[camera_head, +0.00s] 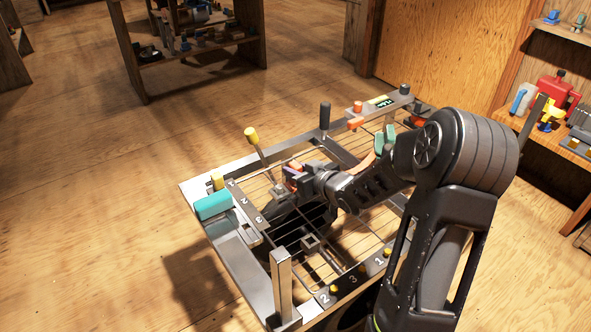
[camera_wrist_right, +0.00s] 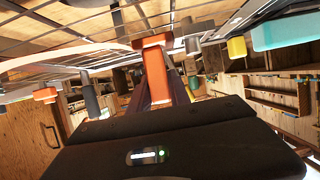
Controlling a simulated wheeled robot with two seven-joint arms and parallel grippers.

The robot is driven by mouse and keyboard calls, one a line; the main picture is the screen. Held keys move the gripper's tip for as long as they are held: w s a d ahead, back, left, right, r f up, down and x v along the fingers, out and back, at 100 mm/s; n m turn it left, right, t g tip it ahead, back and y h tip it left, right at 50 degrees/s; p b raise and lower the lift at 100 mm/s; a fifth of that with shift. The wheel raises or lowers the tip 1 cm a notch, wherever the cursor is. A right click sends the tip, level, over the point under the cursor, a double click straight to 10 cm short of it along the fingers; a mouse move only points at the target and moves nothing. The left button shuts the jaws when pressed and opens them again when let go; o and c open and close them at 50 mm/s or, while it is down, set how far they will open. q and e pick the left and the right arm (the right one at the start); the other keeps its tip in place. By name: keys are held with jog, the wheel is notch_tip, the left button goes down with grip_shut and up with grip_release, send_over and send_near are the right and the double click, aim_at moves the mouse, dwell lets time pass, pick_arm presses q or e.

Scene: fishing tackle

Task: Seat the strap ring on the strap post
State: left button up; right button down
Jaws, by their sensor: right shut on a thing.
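My right gripper (camera_head: 292,178) is over the wire grid of the metal frame, with its arm coming in from the right. It is shut on an orange piece (camera_wrist_right: 156,70), which stands up between its fingers in the right wrist view. A pale curved strap (camera_wrist_right: 60,58) runs toward this orange piece; I cannot make out the ring's shape. A dark upright post (camera_head: 325,118) stands on the frame's far rail, apart from the gripper. I cannot tell for sure which post is the strap post. My left gripper is not in view.
The metal frame (camera_head: 228,263) has numbered strips and a wire grid. A yellow-topped lever (camera_head: 251,136), a teal roller (camera_head: 212,206) and a square steel post (camera_head: 281,280) rise around it. Orange knobs (camera_head: 355,123) sit at the far rail. Open wooden floor lies left.

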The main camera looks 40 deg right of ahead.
jog(key=shift+f+b, duration=0.6)
jog(key=shift+f, duration=0.2)
jog(key=c, duration=1.1)
grip_release()
jog(key=shift+r, duration=0.1)
jog(key=shift+s+r, duration=0.1)
jog(key=shift+s, duration=0.05)
jog(key=p+v, duration=0.2)
jog(key=v, duration=0.4)
jog(key=shift+s+r, duration=0.2)
jog(key=shift+s, duration=0.55)
